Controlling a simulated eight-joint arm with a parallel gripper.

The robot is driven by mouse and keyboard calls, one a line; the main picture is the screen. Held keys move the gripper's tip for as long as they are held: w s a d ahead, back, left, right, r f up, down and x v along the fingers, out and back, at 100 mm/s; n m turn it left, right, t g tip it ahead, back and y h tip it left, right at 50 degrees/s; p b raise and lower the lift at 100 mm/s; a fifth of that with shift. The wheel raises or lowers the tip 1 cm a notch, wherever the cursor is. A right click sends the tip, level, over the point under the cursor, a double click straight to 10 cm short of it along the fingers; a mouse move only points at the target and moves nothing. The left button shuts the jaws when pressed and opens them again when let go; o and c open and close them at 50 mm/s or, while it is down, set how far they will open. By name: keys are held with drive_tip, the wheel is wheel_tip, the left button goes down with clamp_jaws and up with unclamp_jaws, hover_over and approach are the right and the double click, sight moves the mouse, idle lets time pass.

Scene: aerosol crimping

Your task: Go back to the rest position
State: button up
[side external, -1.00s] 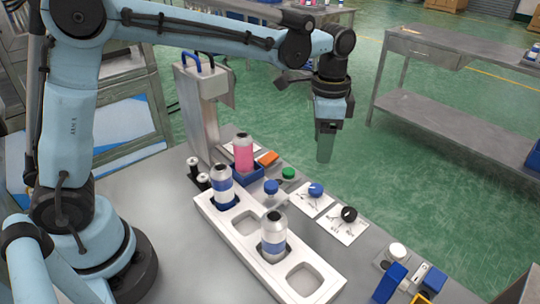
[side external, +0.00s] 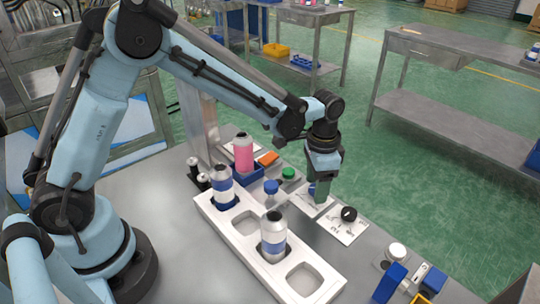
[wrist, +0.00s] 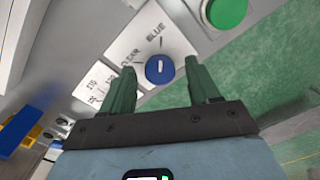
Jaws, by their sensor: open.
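My gripper (side external: 322,192) is low over the work table, at a white card (side external: 308,207) with a blue knob (side external: 312,188). In the wrist view the two green fingers of my gripper (wrist: 161,80) are open and apart, one on each side of the blue knob (wrist: 159,69). Nothing is held. Whether a finger touches the knob or card I cannot tell. My arm is stretched forward and down over the table.
A white rack (side external: 212,218) holds two bottles with blue-and-white bands, one at the left (side external: 223,186) and one at the right (side external: 273,238). A pink bottle (side external: 243,152), a green button (side external: 288,173) and a black-knob card (side external: 344,226) are nearby. Above is open room.

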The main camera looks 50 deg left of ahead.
drive_tip(key=n, duration=0.7)
drive_tip(key=shift+n, duration=0.4)
drive_tip(key=n, duration=0.7)
